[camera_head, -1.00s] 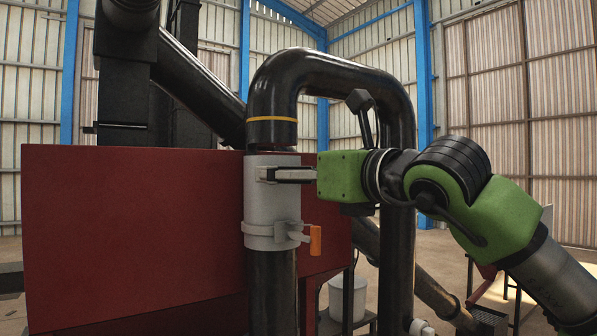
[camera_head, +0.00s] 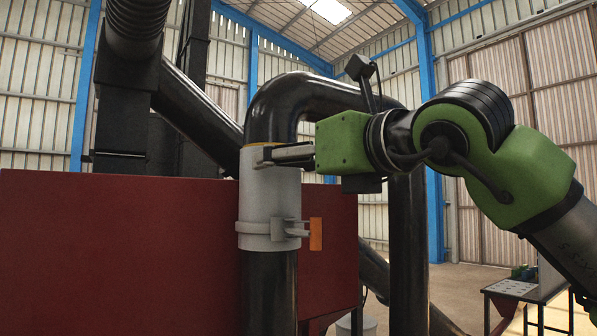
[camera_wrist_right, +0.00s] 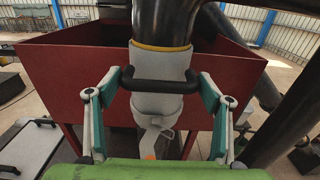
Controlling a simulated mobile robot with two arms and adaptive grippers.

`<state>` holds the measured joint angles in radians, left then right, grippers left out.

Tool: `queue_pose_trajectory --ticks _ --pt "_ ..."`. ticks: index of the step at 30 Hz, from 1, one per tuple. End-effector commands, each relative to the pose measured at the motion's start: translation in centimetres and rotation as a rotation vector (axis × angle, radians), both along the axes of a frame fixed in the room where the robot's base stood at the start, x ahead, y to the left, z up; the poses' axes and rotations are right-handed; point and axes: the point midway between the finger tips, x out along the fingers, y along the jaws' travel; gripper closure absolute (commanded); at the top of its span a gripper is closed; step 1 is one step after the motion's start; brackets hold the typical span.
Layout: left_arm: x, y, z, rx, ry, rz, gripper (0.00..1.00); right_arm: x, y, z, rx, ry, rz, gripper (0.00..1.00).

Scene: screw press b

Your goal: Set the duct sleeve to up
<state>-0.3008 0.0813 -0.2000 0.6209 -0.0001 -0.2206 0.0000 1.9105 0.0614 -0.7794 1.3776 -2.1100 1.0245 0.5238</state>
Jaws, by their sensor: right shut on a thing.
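The duct sleeve (camera_head: 268,200) is a pale grey cylinder around the vertical black duct. Its top edge meets the yellow ring (camera_head: 262,145) on the duct. In the right wrist view, the sleeve (camera_wrist_right: 160,62) has a black bar handle (camera_wrist_right: 160,87), and its top lies just under the yellow ring. My right gripper (camera_head: 275,154) reaches in from the right and is shut on this handle, with a finger at each end. A clamp band (camera_head: 258,228) with an orange lever (camera_head: 316,234) sits around the sleeve's lower part. My left gripper is not in view.
A large dark red hopper (camera_head: 110,245) stands directly behind the duct. A second black pipe (camera_head: 408,250) comes down to the right, below my right arm. A table (camera_head: 525,290) stands at the far right.

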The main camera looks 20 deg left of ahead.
Motion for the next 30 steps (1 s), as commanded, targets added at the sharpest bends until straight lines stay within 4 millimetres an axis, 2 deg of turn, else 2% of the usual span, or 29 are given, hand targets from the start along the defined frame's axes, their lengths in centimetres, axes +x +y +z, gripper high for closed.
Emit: queue_pose_trajectory --ticks 1,3,4,10,12,16,30 --pt "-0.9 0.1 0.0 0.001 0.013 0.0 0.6 -0.2 -0.2 0.9 0.015 -0.013 0.003 0.66" --pt "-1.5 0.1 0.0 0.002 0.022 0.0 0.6 -0.2 -0.2 0.9 0.015 -0.013 0.003 0.66" --pt "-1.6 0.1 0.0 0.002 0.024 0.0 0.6 -0.2 -0.2 0.9 0.015 -0.013 0.003 0.21" --pt "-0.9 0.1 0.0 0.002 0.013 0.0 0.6 -0.2 -0.1 0.6 0.01 -0.009 0.003 0.21" --pt "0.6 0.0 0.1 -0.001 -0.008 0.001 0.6 -0.2 -0.1 0.5 0.009 -0.007 0.003 0.21" --pt "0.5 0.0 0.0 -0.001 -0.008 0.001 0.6 -0.7 -0.8 0.5 0.01 -0.009 0.003 0.21" --pt "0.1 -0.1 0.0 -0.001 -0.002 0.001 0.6 -6.4 -8.0 0.6 0.011 -0.011 0.002 0.21"
